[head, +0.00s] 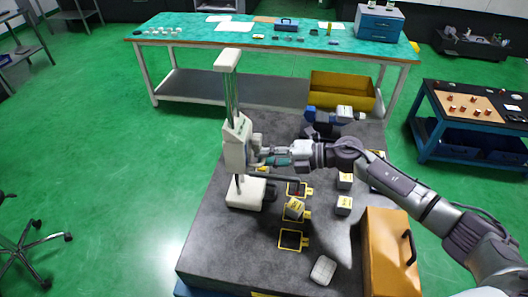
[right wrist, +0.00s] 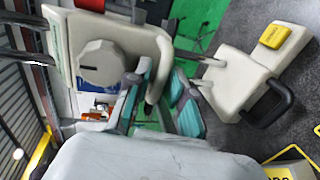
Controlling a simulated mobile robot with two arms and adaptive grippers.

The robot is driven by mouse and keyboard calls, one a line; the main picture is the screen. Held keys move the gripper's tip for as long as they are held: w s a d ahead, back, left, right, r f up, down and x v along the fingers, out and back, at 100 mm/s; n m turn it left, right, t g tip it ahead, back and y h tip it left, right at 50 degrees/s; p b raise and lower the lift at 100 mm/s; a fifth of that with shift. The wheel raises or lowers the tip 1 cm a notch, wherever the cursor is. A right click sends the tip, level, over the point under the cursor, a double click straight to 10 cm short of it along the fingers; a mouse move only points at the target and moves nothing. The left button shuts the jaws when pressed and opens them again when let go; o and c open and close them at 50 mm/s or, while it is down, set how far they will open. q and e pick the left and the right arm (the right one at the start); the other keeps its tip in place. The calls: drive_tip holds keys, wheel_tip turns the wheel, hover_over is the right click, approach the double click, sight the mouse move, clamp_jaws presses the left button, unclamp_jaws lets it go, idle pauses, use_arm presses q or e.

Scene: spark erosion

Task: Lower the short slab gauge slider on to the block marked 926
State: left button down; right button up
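The slab gauge stands on the grey table, its tall column (head: 232,92) rising from a cream base (head: 245,194). Its cream slider (head: 235,143) sits partway up the column, above the blocks. In the right wrist view the slider (right wrist: 150,42) shows a round grey knob (right wrist: 101,63). My right gripper (head: 264,159) is at the slider's right side. My left gripper is out of view.
Two more cream blocks, one farther back (head: 345,180) and one nearer (head: 344,205), stand to the right. Yellow frames (head: 292,249) lie in front of the gauge. An orange box (head: 388,255) is front right; a yellow bin (head: 340,88) is behind. Bare table lies front left.

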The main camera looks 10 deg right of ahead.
drive_tip(key=shift+a+f, duration=0.1)
drive_tip(key=shift+a, duration=0.2)
drive_tip(key=shift+w, duration=0.1)
clamp_jaws()
wheel_tip(320, 180, down, 6)
drive_tip(key=b, duration=0.4)
drive_tip(key=shift+b, duration=0.35)
unclamp_jaws()
drive_tip(key=shift+d+r, duration=0.1)
drive_tip(key=shift+r, duration=0.1)
